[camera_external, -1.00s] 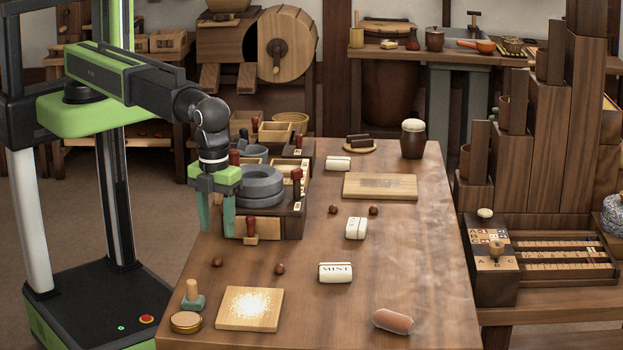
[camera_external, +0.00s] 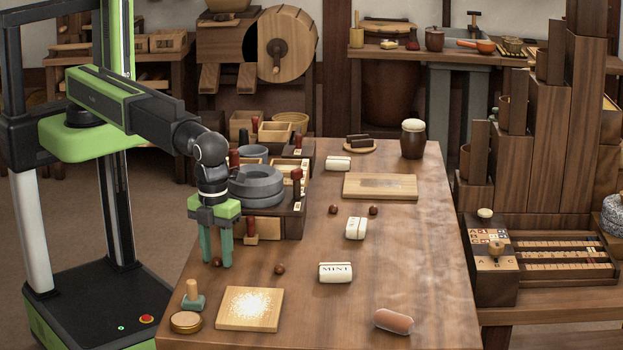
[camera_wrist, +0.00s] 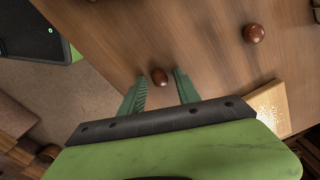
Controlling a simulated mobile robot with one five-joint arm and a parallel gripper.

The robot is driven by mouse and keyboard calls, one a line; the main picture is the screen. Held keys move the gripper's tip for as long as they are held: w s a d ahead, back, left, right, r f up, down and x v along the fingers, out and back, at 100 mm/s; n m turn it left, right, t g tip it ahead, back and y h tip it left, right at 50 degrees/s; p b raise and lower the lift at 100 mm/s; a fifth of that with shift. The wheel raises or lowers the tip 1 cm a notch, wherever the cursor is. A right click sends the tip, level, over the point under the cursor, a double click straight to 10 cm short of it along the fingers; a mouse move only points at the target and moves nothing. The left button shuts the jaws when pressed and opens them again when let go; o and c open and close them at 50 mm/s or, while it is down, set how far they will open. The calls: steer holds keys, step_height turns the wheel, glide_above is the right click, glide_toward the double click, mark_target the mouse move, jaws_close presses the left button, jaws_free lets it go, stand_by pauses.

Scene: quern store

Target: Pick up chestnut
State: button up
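Several chestnuts lie on the wooden table. In the wrist view one brown chestnut (camera_wrist: 159,77) lies between and just beyond my fingertips. It shows in the external view (camera_external: 217,262) at the table's left edge, beside my fingers. A second chestnut (camera_external: 280,269) lies to its right and also shows in the wrist view (camera_wrist: 253,33). Two more chestnuts, one (camera_external: 333,209) and another (camera_external: 373,210), lie farther back. My gripper (camera_external: 217,264) points down with its green fingers apart and empty. It also shows open in the wrist view (camera_wrist: 160,80).
A wooden block with a green-based stamp (camera_external: 193,298), a round tin (camera_external: 186,321) and a pale board (camera_external: 249,309) stand in front. A white MINT packet (camera_external: 335,272) lies right. Grey stone rings (camera_external: 257,184) on a wooden stand are close behind my gripper.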

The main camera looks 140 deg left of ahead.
jaws_close()
steer(key=shift+r, duration=0.1)
steer(key=shift+r+p, duration=0.35)
steer(key=shift+p, duration=0.1)
step_height(320, 180, up, 4)
steer(key=p, duration=0.3)
steer(key=shift+f+p, duration=0.15)
steer(key=shift+p, duration=0.25)
steer(key=s+d+r+p, duration=0.6)
steer(key=d, duration=0.3)
steer(key=shift+s+d+r, duration=0.2)
steer(key=shift+d, duration=0.2)
